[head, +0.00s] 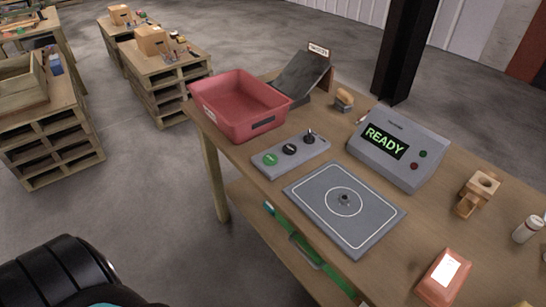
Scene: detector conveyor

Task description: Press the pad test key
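A grey key panel (291,155) lies on the wooden table, between the red bin and the flat pad. It carries a green round key (271,159), a black round key (290,149) and a dark knob or lever (309,137). The key labels are too small to read, so I cannot tell which is the pad test key. The grey pad (318,212) has a white circle and a small dark piece at its centre. A grey console (408,160) shows READY in green. Neither gripper is in view; part of my own arm shows at the bottom left.
A red bin (239,116) stands behind the panel, with a dark sloped chute (301,75) beside it. A wooden block holder (476,194), a white bottle (528,229) and an orange packet (443,277) are at the right. A green strap (306,251) runs below the table's front edge.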

